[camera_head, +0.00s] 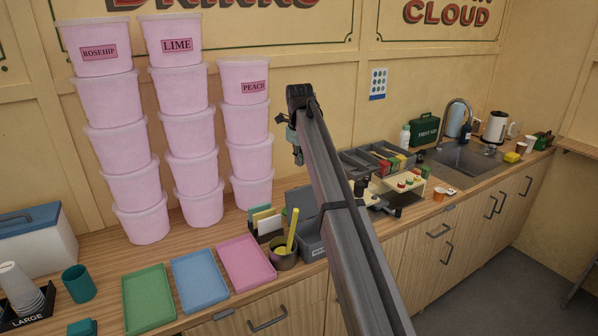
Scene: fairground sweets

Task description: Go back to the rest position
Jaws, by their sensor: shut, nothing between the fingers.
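My long dark grey arm rises from the bottom edge of the head view to a black joint with a short grey-blue part hanging at its left. The dark end showing just right of the arm, low over the worktop, appears to be my gripper (390,209). It is small, partly covered by my own arm, and looks shut and empty. It is close in front of a pale stand (409,188) with red and green round pieces; I cannot tell if they touch.
Stacked pink tubs (194,134) stand at the left rear. Green (150,299), blue (200,280) and pink (246,262) trays lie along the front edge. A cup with a yellow handle (284,258) stands beside my arm. A sink (463,160) is at the right.

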